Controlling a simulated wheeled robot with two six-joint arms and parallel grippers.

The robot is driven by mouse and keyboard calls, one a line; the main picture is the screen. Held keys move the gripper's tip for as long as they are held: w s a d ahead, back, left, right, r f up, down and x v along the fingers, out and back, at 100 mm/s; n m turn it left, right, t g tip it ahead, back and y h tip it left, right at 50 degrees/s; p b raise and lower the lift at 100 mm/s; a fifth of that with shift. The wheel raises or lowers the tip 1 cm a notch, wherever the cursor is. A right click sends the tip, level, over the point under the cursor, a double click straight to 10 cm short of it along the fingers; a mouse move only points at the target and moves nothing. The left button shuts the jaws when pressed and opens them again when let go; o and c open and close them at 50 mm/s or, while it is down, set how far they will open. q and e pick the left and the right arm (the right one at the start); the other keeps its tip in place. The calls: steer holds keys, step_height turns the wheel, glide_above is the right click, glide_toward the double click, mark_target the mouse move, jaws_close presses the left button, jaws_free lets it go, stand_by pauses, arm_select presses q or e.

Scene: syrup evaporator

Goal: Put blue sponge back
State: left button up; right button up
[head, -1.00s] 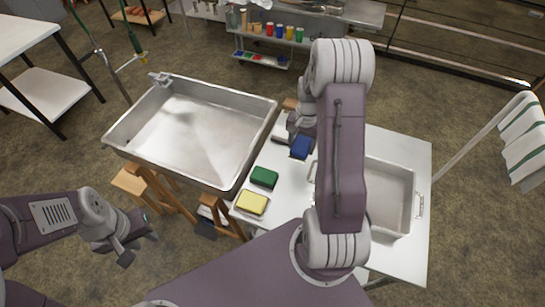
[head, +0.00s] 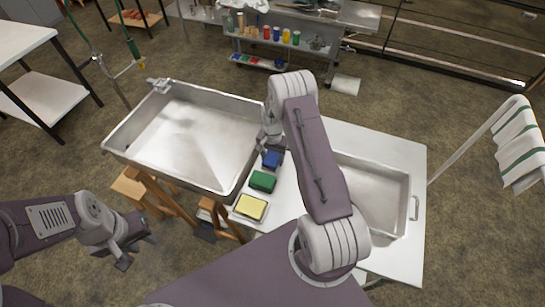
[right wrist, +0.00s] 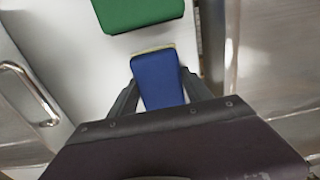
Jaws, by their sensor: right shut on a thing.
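The blue sponge (head: 272,160) is held in my right gripper (head: 266,150) over the table strip beside the large basin. In the right wrist view the blue sponge (right wrist: 157,80) sits between the two fingers of my right gripper (right wrist: 160,92), close to the green sponge (right wrist: 138,10). In the head view the green sponge (head: 262,181) lies just nearer than the blue one, and the yellow sponge (head: 251,207) lies nearer still, on a tray. I cannot tell whether the blue sponge touches the table. My left gripper (head: 134,248) hangs empty at the lower left, with its fingers apart.
A large metal basin (head: 185,140) stands left of the sponges. A steel pan (head: 375,195) sits on the white table (head: 408,262) at right. A striped towel (head: 519,145) hangs on a rail at far right. A shelf with coloured bottles (head: 277,35) stands at the back.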

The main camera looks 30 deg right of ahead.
mark_target(273, 156)
steer(key=shift+s+f, duration=0.1)
steer(key=shift+f, duration=0.05)
steer(key=o, duration=1.5)
steer(key=shift+c, duration=0.2)
steer(key=shift+r, duration=0.55)
step_height(273, 156, up, 11)
steer(key=b, duration=0.1)
steer(key=s+a+r+n, duration=0.3)
steer(key=s+a+n, duration=0.2)
steer(key=s, duration=0.4)
steer(key=s+a+r+n+t, duration=0.1)
steer(key=s+a+r+n, duration=0.2)
steer(key=s+a, duration=0.3)
steer(key=s+n, duration=0.1)
steer(key=s, duration=0.2)
steer(key=shift+s+n, duration=0.15)
steer(key=shift+n, duration=0.25)
